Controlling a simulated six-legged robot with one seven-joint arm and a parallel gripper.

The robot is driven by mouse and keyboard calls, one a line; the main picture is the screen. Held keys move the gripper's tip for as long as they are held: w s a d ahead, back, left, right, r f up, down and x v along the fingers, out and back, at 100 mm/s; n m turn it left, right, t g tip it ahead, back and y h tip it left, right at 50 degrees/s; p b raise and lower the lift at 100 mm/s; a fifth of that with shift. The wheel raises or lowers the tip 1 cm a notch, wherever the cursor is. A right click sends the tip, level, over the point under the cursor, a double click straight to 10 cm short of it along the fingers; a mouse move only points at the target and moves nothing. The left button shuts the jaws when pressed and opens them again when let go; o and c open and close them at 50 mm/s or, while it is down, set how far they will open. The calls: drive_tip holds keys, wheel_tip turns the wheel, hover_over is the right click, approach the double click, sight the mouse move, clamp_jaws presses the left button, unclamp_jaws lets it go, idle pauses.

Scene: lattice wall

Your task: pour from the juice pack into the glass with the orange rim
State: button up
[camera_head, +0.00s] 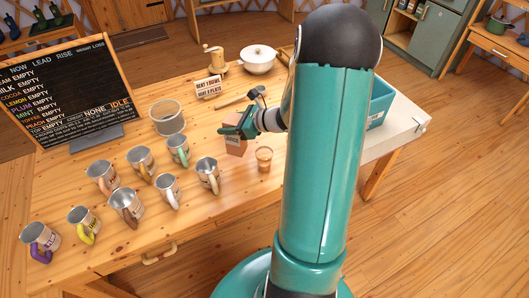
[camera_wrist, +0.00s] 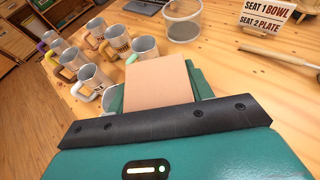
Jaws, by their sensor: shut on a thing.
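My gripper (camera_head: 234,127) is shut on a plain tan carton, the juice pack (camera_head: 236,146), whose lower part shows below the fingers. In the wrist view the gripper (camera_wrist: 155,100) has a finger on each side of the pack (camera_wrist: 158,82), and its flat tan face fills the middle. The pack looks about upright; I cannot tell whether its base touches the table. The small glass with the orange rim (camera_head: 264,158) stands on the table just right of the pack, apart from it. The glass does not show in the wrist view.
Several metal mugs with coloured handles (camera_head: 140,160) stand left of the pack. A clear round container (camera_head: 167,118), a seat sign (camera_head: 209,87) and a white pot (camera_head: 258,60) are farther back. A menu board (camera_head: 75,90) stands at left. A teal bin (camera_head: 380,102) is at right.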

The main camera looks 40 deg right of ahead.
sight(229, 117)
drive_tip(key=shift+a+r, duration=0.1)
drive_tip(key=shift+a, duration=0.05)
drive_tip(key=shift+r, duration=1.95)
